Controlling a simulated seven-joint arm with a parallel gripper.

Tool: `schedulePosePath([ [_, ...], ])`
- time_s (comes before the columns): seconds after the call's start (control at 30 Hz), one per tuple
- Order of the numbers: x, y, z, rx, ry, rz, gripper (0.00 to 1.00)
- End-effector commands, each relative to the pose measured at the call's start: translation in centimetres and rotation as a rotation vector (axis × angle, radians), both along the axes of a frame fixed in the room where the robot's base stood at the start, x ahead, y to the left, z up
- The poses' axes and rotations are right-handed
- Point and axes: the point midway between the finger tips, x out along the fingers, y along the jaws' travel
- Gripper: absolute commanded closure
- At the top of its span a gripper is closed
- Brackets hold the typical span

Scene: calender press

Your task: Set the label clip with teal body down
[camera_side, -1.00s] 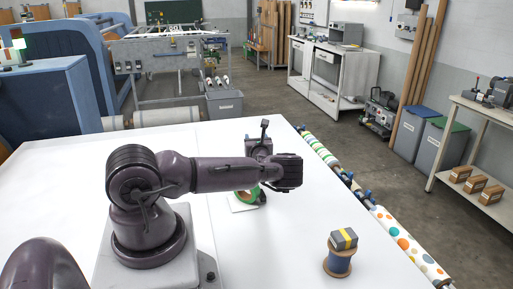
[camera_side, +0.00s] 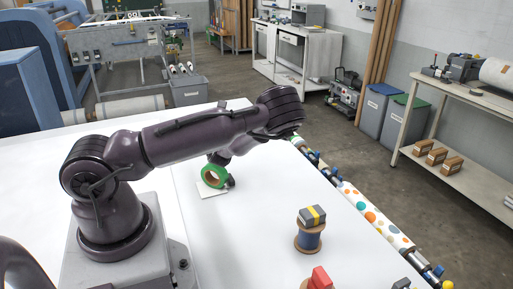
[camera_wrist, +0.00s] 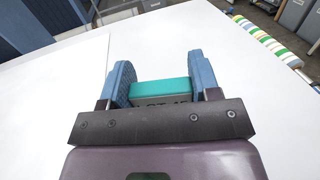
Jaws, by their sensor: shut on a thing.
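The label clip with teal body (camera_wrist: 160,88) sits between the blue finger pads of my gripper (camera_wrist: 159,82) in the wrist view. Its top is teal and its near face is grey with dark, partly cut-off lettering. The pads press on its two ends. White table surface shows beyond it, and I cannot tell its height above the table. In the side view the clip and my fingers are hidden behind my arm.
On the white table (camera_side: 245,235), a green tape roll (camera_side: 205,176) stands on a white card (camera_side: 212,193). A red item (camera_side: 319,279) is at the front. Patterned rolls (camera_side: 372,218) line the right edge.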

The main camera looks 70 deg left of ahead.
Motion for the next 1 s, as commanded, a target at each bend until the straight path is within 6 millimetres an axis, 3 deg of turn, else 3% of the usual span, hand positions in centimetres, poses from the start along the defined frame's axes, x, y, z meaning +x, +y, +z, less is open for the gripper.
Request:
schedulePosePath([
  [0.2,5.5,-6.6,0.4,-0.005,-0.011,-0.316,0.66],
  [0.4,8.4,-11.0,1.7,-0.001,-0.006,-0.541,0.66],
  [0.5,9.1,-11.2,1.9,0.002,-0.004,-0.578,0.66],
  [0.63,11.0,-10.0,1.1,0.002,-0.003,-0.586,0.66],
  [0.9,16.3,-6.2,-1.9,0.001,-0.002,-0.583,0.66],
  [1.0,17.6,-5.2,-4.1,-0.001,0.001,-0.583,0.66],
])
